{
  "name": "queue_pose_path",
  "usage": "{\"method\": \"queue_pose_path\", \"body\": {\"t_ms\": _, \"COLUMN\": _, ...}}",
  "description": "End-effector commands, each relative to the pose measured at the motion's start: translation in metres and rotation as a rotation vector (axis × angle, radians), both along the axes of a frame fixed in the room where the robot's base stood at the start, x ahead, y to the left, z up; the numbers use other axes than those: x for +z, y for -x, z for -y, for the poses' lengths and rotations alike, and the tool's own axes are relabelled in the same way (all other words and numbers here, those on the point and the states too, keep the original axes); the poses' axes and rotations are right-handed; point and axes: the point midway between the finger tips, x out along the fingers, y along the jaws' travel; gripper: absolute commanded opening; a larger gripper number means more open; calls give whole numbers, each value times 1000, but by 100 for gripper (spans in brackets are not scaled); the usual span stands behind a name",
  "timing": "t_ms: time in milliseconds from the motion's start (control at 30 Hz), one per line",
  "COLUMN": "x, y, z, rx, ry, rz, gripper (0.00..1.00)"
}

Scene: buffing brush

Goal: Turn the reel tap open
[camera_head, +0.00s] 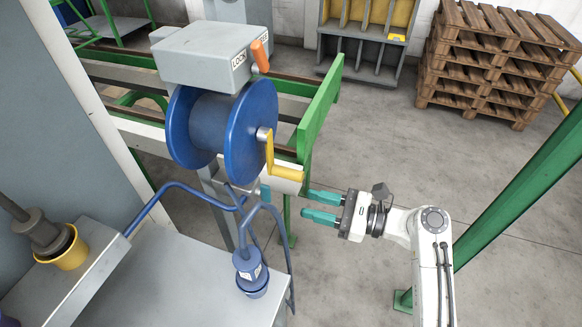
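The blue hose reel (222,130) is mounted under a grey box in the centre-left, with a yellow crank (272,158) on its right side. A small teal piece (265,193) sits just below the crank, at the blue hose; it may be the tap, but its handle position is too small to tell. My gripper (306,204) is to the right of it, pointing left. Its two teal fingers are apart with nothing between them. The fingertips appear a short way from the teal piece and touch nothing visible.
The grey box (212,55) carries an orange lever (260,56) and a lock label. A green-framed conveyor (318,112) stands behind the reel. A blue connector (250,272) is on the grey cabinet (165,285). A green post (520,190) stands right; floor behind the arm is clear.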

Motion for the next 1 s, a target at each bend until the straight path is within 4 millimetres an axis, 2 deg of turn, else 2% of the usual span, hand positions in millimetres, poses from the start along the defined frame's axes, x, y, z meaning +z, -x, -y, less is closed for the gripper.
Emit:
{"method": "queue_pose_path", "body": {"t_ms": 100, "x": -5, "y": 5, "z": -5, "rx": -5, "ry": -62, "rz": -97, "gripper": 37}}
{"method": "queue_pose_path", "body": {"t_ms": 267, "x": -4, "y": 3, "z": -13, "rx": -7, "ry": -81, "rz": -127, "gripper": 37}}
{"method": "queue_pose_path", "body": {"t_ms": 700, "x": -4, "y": -22, "z": -82, "rx": -5, "ry": -78, "rz": -124, "gripper": 37}}
{"method": "queue_pose_path", "body": {"t_ms": 1000, "x": -4, "y": -31, "z": -105, "rx": -7, "ry": -77, "rz": -122, "gripper": 37}}
